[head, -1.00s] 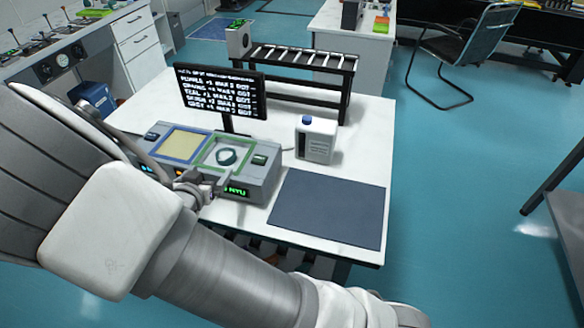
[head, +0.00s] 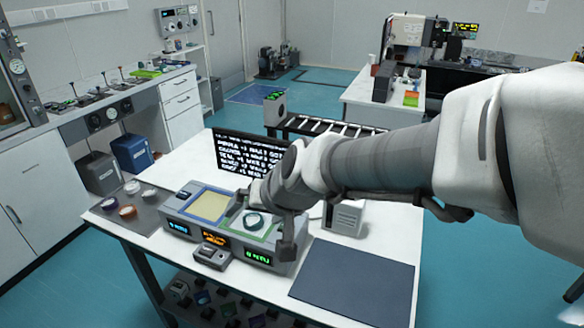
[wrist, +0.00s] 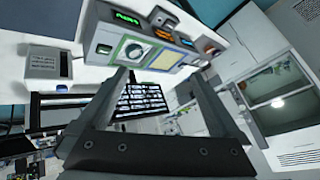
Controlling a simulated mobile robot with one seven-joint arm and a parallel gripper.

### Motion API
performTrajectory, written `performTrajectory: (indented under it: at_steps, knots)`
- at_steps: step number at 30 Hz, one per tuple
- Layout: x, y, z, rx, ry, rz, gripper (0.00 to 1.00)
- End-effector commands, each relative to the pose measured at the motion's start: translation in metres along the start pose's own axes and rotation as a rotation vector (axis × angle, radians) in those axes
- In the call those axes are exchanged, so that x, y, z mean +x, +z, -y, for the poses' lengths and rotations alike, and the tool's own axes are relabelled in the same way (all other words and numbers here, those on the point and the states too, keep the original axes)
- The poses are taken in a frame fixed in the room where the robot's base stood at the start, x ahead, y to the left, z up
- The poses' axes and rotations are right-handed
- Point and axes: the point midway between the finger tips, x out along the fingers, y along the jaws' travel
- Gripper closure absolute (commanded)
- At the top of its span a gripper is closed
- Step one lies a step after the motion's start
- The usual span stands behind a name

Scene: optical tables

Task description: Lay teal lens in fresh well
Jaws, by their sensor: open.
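The teal lens (head: 254,220) is a dark teal disc lying in the green-framed well (head: 263,236) of a grey bench unit. It also shows in the wrist view (wrist: 136,50). A blue-framed well (head: 206,205) with an empty yellow floor is to its left in the head view. My gripper (wrist: 160,76) is open, its fingers apart with nothing held. In the head view it hangs over the unit, close around the lens; the exact height gap cannot be told. The labels do not tell me which well is fresh.
A monitor (head: 245,157) stands behind the unit. A dark mat (head: 355,282) lies clear at front right. Several round lenses sit on a grey mat (head: 105,216) at left. A small box (head: 212,256) sits in front.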

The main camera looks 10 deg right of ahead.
Motion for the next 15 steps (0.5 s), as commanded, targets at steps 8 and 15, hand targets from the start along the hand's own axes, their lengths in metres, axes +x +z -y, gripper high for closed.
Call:
performTrajectory:
  at_steps: [8,15]
  knots:
    - [-0.085,0.035,-0.044,-0.122,0.107,0.049,0.00]
    - [-0.134,0.069,-0.082,-0.178,0.266,0.091,0.00]
